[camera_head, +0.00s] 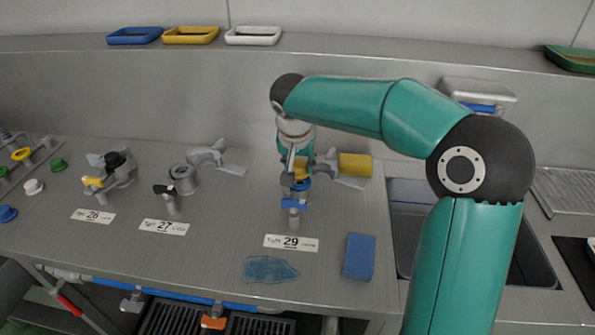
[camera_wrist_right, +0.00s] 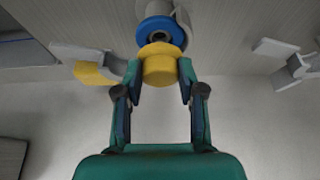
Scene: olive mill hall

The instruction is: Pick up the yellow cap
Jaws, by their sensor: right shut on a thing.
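The yellow cap (camera_wrist_right: 159,66) is between the two fingers of my right gripper (camera_wrist_right: 158,80) in the right wrist view, and the gripper is shut on it. In the head view, the right gripper (camera_head: 299,166) is over the valve fitting with a blue ring (camera_head: 301,185) behind label 29, and its fingers mostly hide the cap. The blue ring also shows just beyond the cap in the right wrist view (camera_wrist_right: 160,32). I cannot tell whether cap and ring touch. My left gripper is not in view.
A grey fitting with a yellow cylinder (camera_head: 355,165) lies right of the held cap. Fittings stand by label 26 (camera_head: 92,216) and label 27 (camera_head: 163,227). A sink (camera_head: 404,262) is at right.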

